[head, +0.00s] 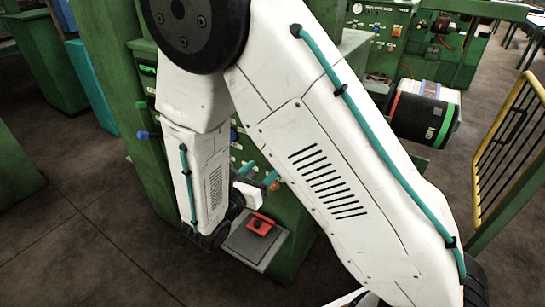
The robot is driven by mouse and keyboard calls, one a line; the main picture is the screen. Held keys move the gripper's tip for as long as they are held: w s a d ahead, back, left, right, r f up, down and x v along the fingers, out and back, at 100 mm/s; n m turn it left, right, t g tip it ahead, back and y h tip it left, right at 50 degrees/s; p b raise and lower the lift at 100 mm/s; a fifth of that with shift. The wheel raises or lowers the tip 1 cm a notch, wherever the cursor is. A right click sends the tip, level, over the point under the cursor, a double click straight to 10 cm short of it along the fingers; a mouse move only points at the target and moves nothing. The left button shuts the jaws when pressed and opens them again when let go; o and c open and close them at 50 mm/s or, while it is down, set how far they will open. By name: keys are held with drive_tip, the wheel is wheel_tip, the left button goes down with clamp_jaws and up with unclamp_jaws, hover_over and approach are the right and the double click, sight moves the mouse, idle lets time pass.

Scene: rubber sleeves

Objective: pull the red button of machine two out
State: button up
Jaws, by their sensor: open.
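My gripper (261,173) has teal fingers and is open. It is close to the front panel of a green machine (295,228), beside its knobs. A small orange-red knob (275,186) shows right by the fingertips; I cannot tell whether it is the red button or whether a finger touches it. Below, a red block (260,223) with a dark spot on top sits on a grey plate (245,243) at the machine's foot. My white arm covers much of the panel. No machine number is legible.
A blue knob (143,135) sticks out on the machine's left side. A black roll (420,115) with red and green bands is at the right, near a yellow-topped railing (510,125). Another green machine (440,50) stands behind. The floor at left is clear.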

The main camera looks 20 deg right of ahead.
sight(272, 158)
drive_tip(key=x, duration=0.7)
drive_tip(key=shift+w+d+f, duration=0.1)
drive_tip(key=shift+w, duration=0.2)
drive_tip(key=shift+c, duration=0.2)
